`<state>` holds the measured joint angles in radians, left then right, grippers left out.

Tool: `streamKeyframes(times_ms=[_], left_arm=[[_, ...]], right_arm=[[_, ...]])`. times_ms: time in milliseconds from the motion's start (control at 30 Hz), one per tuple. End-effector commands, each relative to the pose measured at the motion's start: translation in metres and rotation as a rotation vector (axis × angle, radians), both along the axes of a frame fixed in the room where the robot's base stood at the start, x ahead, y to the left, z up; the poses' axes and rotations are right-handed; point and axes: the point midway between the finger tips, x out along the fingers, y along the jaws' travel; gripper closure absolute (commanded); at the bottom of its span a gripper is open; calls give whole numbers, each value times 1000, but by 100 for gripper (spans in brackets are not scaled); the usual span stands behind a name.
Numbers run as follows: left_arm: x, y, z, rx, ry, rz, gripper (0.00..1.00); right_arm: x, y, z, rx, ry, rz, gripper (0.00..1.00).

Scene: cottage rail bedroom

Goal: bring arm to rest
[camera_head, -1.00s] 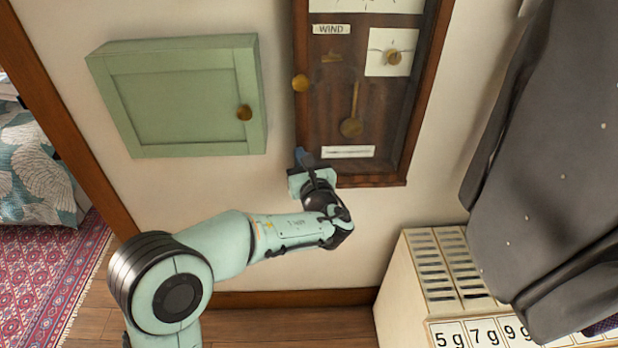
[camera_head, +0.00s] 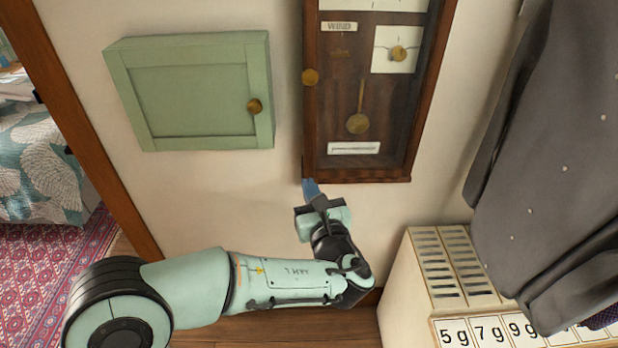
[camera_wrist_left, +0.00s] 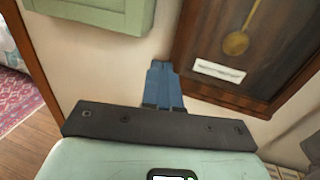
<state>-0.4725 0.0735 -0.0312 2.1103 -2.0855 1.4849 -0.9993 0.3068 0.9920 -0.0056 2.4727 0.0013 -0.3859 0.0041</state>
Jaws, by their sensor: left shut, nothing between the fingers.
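My left arm comes in from the lower left in the head view. Its gripper (camera_head: 310,187) points up toward the wall, just below the lower left corner of the dark wooden wall clock case (camera_head: 308,130). The blue fingers are together with nothing between them. In the left wrist view the shut fingers (camera_wrist_left: 163,85) show in front of the bare wall, left of the clock case (camera_wrist_left: 225,98). Whether the fingertips touch the case is hard to tell. My right gripper is not in view.
A green wall cabinet (camera_head: 190,95), shut, hangs left of the clock case. A cream unit with slots and weight labels (camera_head: 410,290) stands at lower right, under a dark hanging garment (camera_head: 560,160). A door frame (camera_head: 90,140) and a bed (camera_head: 40,165) are at left.

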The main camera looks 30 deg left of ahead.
Motion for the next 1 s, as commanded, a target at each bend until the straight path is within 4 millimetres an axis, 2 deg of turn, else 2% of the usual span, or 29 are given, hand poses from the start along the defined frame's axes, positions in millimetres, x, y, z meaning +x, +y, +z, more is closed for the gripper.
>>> streamKeyframes(times_ms=[267,367,467,567,600,667,700,800,933,1000], left_arm=[[-7,-4,-1,-1,4,0,100],[-4,-4,-17,-30,41,-1,100],[-1,-4,-61,-119,137,0,100],[-8,-5,-131,-277,277,27,100],[-14,-6,-161,-356,335,49,100],[-29,-10,-206,-481,418,94,100],[-41,-13,-234,-567,467,133,100],[-79,-25,-300,-801,569,269,100],[-143,-53,-373,-1140,642,549,100],[-180,-76,-405,-1341,632,770,100]], right_arm=[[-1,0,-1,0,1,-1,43],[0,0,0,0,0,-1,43],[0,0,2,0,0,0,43],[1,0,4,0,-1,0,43],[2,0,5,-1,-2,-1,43],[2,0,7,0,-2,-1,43],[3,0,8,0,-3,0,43],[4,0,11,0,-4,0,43],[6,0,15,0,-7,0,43],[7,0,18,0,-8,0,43]])
